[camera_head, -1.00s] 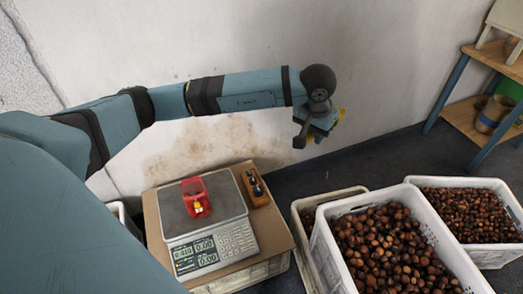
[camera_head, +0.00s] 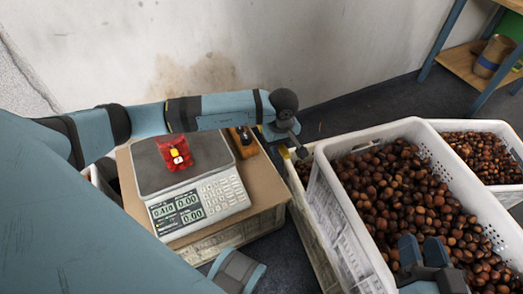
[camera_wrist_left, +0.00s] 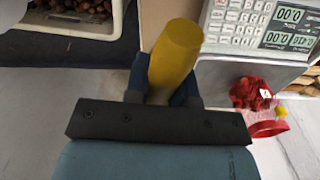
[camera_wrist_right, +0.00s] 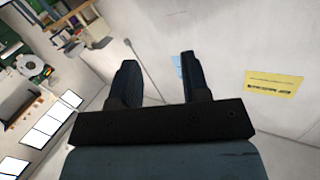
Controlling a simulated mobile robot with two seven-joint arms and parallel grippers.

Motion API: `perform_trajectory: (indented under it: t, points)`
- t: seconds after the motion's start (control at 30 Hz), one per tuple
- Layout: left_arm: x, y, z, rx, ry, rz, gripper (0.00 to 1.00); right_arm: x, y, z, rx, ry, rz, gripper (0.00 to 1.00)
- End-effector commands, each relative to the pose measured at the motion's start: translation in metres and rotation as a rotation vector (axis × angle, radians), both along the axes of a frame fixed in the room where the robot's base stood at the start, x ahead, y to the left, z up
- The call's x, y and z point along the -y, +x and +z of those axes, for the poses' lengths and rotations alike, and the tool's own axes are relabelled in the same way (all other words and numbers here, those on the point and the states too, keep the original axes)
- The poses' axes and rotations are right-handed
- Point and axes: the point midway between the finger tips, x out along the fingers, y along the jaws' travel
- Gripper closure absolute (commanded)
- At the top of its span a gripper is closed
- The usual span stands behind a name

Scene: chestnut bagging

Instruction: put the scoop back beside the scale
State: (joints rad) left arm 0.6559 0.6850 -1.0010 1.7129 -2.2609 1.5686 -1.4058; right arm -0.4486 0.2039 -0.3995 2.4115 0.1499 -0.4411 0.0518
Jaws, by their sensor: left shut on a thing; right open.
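The scale (camera_head: 215,200) stands on a cardboard-topped crate, with a red net bag (camera_head: 175,151) on its plate. My left gripper (camera_head: 284,146) is just right of the scale, over the gap before the chestnut crate. It is shut on a yellow thing, seemingly the scoop (camera_wrist_left: 178,50), which shows as a yellow cylinder-like part in the left wrist view. The scale (camera_wrist_left: 235,22) and red bag (camera_wrist_left: 252,93) are at the right of that view. My right gripper (camera_head: 421,247) is open and empty over the large crate's near part.
A large white crate (camera_head: 345,225) of chestnuts stands to the right, with another crate (camera_head: 508,135) beyond. A wooden shelf (camera_head: 470,66) is at the back right.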

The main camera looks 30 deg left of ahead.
Motion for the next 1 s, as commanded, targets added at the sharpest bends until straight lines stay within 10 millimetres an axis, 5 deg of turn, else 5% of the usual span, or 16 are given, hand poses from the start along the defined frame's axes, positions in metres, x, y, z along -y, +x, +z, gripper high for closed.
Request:
perform_trajectory:
  t: [0.03, 0.37, 0.53, 0.8, 1.0]
  points:
    - [-0.001, -0.003, -0.021, -0.006, -0.006, 0.034, 1.00, -0.002, -0.001, -0.005, 0.016, 0.012, 0.008, 0.57]
    - [-0.002, -0.011, -0.067, -0.015, -0.021, 0.134, 1.00, -0.007, -0.004, -0.007, 0.027, 0.033, 0.039, 0.57]
    - [-0.002, -0.012, -0.114, -0.018, -0.020, 0.133, 1.00, -0.008, -0.005, -0.031, -0.036, -0.002, 0.062, 0.57]
    - [-0.002, -0.011, -0.182, -0.015, -0.021, 0.132, 1.00, 0.001, 0.011, -0.027, 0.134, -0.104, 0.055, 0.57]
    - [-0.003, -0.010, -0.202, -0.013, -0.020, 0.130, 1.00, 0.004, 0.016, -0.022, 0.199, -0.141, 0.050, 0.57]
